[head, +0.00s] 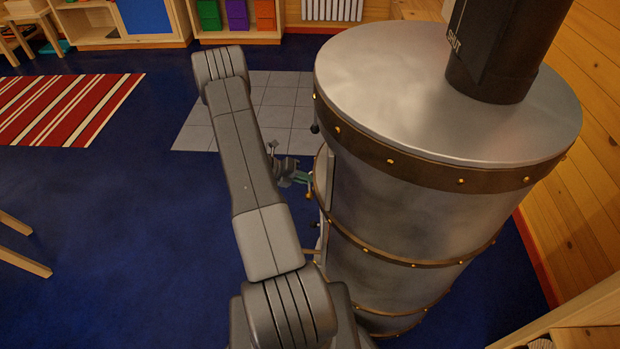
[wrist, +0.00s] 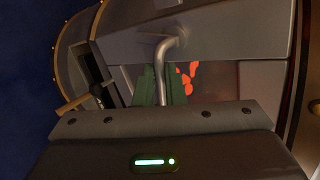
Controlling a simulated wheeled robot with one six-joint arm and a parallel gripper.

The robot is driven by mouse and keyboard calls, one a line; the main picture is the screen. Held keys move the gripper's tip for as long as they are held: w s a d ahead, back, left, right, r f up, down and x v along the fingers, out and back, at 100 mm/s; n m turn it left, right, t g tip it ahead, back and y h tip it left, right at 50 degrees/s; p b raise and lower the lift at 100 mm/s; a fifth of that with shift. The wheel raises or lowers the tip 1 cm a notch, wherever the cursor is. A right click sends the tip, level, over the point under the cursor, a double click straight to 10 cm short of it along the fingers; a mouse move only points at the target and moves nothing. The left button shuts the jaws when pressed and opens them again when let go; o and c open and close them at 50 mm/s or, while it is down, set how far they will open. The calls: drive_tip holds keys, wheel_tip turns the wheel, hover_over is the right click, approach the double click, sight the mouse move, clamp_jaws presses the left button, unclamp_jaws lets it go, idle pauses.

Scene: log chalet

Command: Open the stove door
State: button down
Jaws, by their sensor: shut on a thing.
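The stove (head: 420,190) is a large grey metal cylinder with riveted brass bands, standing right of my arm in the head view. Its door side faces left and is mostly hidden there. In the wrist view the stove door (wrist: 230,38) is a grey panel with a dark window (wrist: 218,92) showing orange glow. A bent metal handle (wrist: 163,62) runs down from the panel between my green fingertips. My gripper (wrist: 160,88) is shut on this handle; it also shows small beside the stove in the head view (head: 302,178). I cannot tell whether the door stands ajar.
A black flue pipe (head: 500,45) rises from the stove top. Grey floor tiles (head: 275,105) lie beyond my arm. A striped rug (head: 65,108) and open blue floor lie left. A wooden knob-like bar (wrist: 78,103) sticks out left of the handle.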

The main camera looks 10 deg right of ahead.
drive_tip(key=s+a+n+t+y+b, duration=0.1)
drive_tip(key=s+a+n+t, duration=0.2)
drive_tip(key=a, duration=0.5)
drive_tip(key=shift+a+n+t+b, duration=0.4)
drive_tip(key=shift+n+t, duration=0.2)
drive_tip(key=shift+n, duration=0.1)
drive_tip(key=c, duration=1.5)
unclamp_jaws()
drive_tip(key=p+v, duration=0.2)
drive_tip(key=v, duration=1.1)
drive_tip(key=shift+s+a+r, duration=0.15)
drive_tip(key=shift+a, duration=0.2)
